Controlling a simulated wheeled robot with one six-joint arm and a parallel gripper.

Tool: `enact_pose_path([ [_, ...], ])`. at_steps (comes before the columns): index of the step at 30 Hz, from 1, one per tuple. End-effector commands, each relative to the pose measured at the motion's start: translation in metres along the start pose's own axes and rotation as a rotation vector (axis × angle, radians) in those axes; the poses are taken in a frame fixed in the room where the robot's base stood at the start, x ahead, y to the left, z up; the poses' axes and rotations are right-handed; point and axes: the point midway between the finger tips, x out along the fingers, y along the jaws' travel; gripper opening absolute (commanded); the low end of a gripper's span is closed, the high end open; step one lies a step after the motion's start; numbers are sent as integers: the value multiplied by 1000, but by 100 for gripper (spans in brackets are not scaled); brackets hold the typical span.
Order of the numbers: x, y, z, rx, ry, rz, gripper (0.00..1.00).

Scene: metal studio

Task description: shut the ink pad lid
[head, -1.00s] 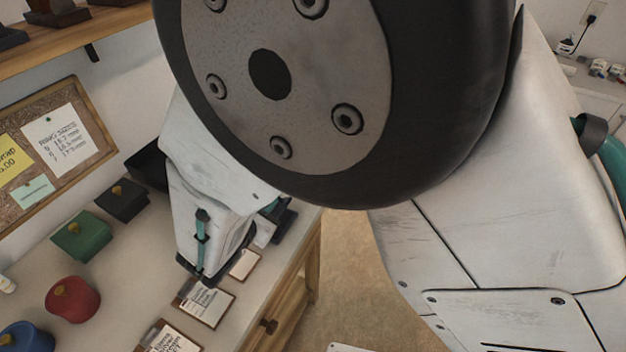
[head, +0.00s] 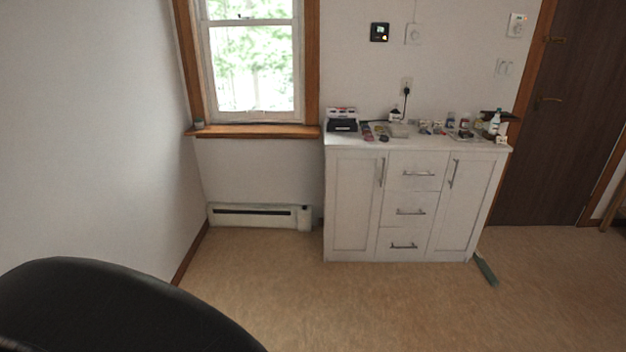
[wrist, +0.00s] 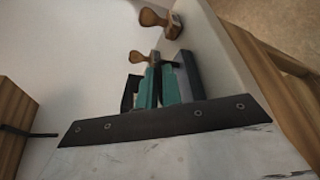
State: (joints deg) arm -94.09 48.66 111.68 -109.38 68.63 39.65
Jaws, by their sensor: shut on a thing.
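My gripper (wrist: 160,85) shows in the wrist view, its teal fingers close together over the pale tabletop (wrist: 95,60). It is shut on a thin dark piece, which looks like the ink pad lid; the fingers hide most of it. A dark grey slab (wrist: 187,75) stands just right of the fingers, and a black part (wrist: 130,93) shows at their left. I cannot tell which of these belongs to the ink pad. The head view does not show the gripper or the pad.
Two wooden stamp handles, a far one (wrist: 152,17) and a nearer one (wrist: 134,57), rise beyond the fingers. The wooden table side (wrist: 270,75) drops away at right. In the head view a white cabinet (head: 412,205) with small items stands by a window (head: 252,60); the floor (head: 330,300) before it is clear.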

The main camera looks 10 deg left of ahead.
Motion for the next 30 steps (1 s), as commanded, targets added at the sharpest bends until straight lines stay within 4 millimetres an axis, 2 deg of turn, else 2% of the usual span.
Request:
enact_pose_path([
  [3, -5, 2, -8, 8, 15, 12, 0],
  [15, -5, 1, -8, 11, 16, 13, 0],
  [16, -5, 1, -8, 11, 16, 13, 16],
  [26, -2, 0, -3, 10, 7, 8, 17],
  [30, 7, -2, 11, -19, -15, -22, 17],
])
